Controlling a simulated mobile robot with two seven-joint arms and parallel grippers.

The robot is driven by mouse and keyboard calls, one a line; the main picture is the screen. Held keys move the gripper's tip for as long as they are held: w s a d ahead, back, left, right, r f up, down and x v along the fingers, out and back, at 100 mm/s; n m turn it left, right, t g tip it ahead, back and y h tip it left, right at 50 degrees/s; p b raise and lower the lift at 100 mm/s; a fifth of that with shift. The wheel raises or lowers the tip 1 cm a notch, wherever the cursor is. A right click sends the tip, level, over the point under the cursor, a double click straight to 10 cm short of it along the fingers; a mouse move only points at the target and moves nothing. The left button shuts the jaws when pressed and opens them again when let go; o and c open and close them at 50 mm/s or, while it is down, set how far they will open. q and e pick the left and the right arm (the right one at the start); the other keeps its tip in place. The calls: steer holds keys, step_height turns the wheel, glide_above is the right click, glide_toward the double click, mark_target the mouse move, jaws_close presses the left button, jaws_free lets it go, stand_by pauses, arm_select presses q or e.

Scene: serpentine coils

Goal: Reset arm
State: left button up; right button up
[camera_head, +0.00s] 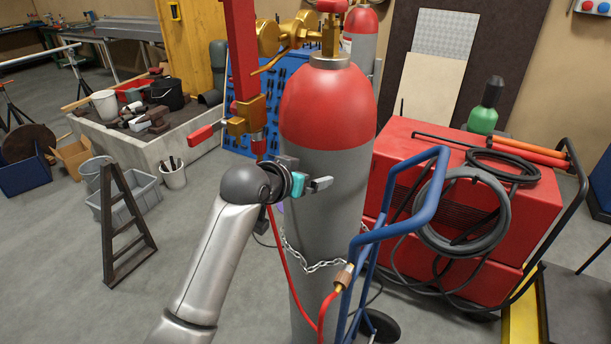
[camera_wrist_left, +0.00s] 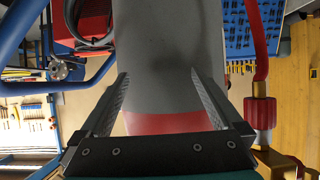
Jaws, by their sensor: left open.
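My left arm (camera_head: 212,258) reaches up from the bottom of the head view. My left gripper (camera_head: 312,172) is at the grey body of a tall gas cylinder (camera_head: 325,205) with a red top. In the left wrist view, its two fingers (camera_wrist_left: 160,76) stand apart, open, with the grey cylinder (camera_wrist_left: 165,45) and its red band beyond and between them. Nothing is held between the fingers. I cannot tell whether they touch the cylinder. My right gripper is in neither view.
A brass regulator (camera_head: 283,36) and red hose (camera_head: 285,275) are close to the gripper. A chain (camera_head: 310,264) crosses the cylinder. A blue cart frame (camera_head: 400,222) and red machine (camera_head: 400,165) with coiled cables (camera_head: 465,245) stand right.

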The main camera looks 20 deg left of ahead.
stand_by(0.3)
arm_select(q)
steer(key=s+f+g+b, duration=0.2)
steer(key=s+f+b, duration=0.1)
steer(key=f, duration=0.9)
steer(key=s+f+g+b, duration=0.1)
steer(key=s+f+b, duration=0.2)
steer(key=f, duration=1)
steer(key=s+f+g+b, duration=0.2)
steer(key=s+f+b, duration=0.1)
steer(key=f, duration=0.9)
steer(key=s+f+g+y+b, duration=0.1)
steer(key=s+f+b, duration=0.2)
steer(key=s+f, duration=0.55)
steer(key=s+f+g+b, duration=0.1)
steer(key=s+f+b, duration=0.35)
steer(key=f, duration=0.75)
steer(key=s+f+g+b, duration=0.1)
steer(key=s+f, duration=0.4)
steer(key=s, duration=0.4)
steer(key=s+f+g+b, duration=0.1)
steer(key=s+f, duration=0.4)
steer(key=s, duration=0.5)
steer(key=s+d+f+m+g+b, duration=0.1)
steer(key=s+f+g+b, duration=0.1)
steer(key=s+f, duration=0.4)
steer(key=s, duration=0.3)
steer(key=shift+s, duration=0.2)
steer(key=shift+c, duration=0.2)
